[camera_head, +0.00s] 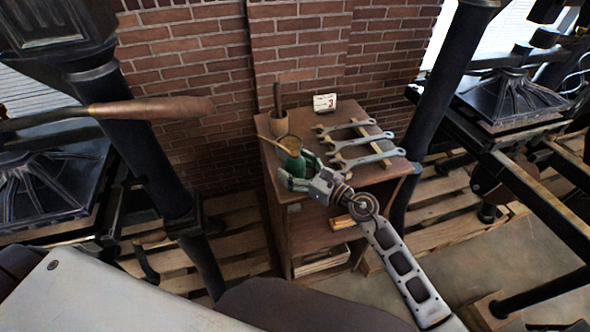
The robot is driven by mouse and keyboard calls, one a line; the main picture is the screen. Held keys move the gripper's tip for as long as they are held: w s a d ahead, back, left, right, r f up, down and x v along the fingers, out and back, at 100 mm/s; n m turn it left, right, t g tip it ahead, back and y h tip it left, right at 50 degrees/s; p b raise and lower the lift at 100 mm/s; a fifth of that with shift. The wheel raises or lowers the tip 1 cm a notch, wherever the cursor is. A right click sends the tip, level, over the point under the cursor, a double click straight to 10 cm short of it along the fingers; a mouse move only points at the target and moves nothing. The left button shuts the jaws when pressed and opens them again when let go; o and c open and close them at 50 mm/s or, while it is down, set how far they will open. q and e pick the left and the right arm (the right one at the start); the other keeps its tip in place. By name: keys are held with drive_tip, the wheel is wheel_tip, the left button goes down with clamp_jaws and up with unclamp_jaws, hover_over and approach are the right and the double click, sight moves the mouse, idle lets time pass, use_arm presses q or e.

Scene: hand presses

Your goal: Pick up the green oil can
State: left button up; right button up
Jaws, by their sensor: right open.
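The green oil can (293,163) stands near the front left of the wooden cabinet top, with a brass-coloured upper part and a thin spout reaching to the left. My right gripper (299,175) is open right at the can, on its near side, with its fingers pointing toward it. The lower part of the can is partly hidden by the gripper, and I cannot tell whether the fingers touch it. My left gripper is not in view.
The wooden cabinet (275,190) stands against a brick wall. Several wrenches (352,139) lie on a rack at right. A wooden cup (279,126) with a handle and a number card (324,102) stand behind. Dark presses (130,130) flank the cabinet.

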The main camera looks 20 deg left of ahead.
sight(296, 153)
drive_tip(key=c, duration=1.4)
drive_tip(key=shift+r, duration=0.15)
wheel_tip(296, 153, up, 8)
drive_tip(key=shift+f+p, duration=0.2)
drive_tip(key=shift+p, duration=0.8)
drive_tip(key=shift+r, duration=1.15)
